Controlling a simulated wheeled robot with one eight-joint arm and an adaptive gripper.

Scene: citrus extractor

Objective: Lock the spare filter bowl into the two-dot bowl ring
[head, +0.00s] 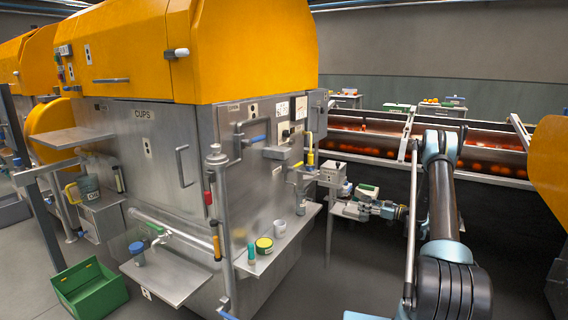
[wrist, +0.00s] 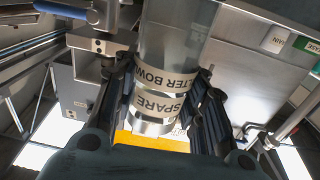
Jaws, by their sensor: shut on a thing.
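The spare filter bowl (wrist: 165,50) is a clear grey cylinder with pale bands reading "FILTER BOWL" and "SPARE". In the wrist view it stands between the two dark fingers of my gripper (wrist: 163,78), which is shut on it. In the head view my gripper (head: 352,209) is low, right of the machine's front corner, and the bowl cannot be made out clearly there. A metal block with two dark dots (wrist: 97,45) is just left of the bowl in the wrist view. The bowl ring itself cannot be clearly picked out, so I cannot tell whether the bowl touches it.
The steel machine (head: 170,170) with an orange hood stands left of my arm. A green crate (head: 90,288) is on the floor. Open floor lies below my gripper.

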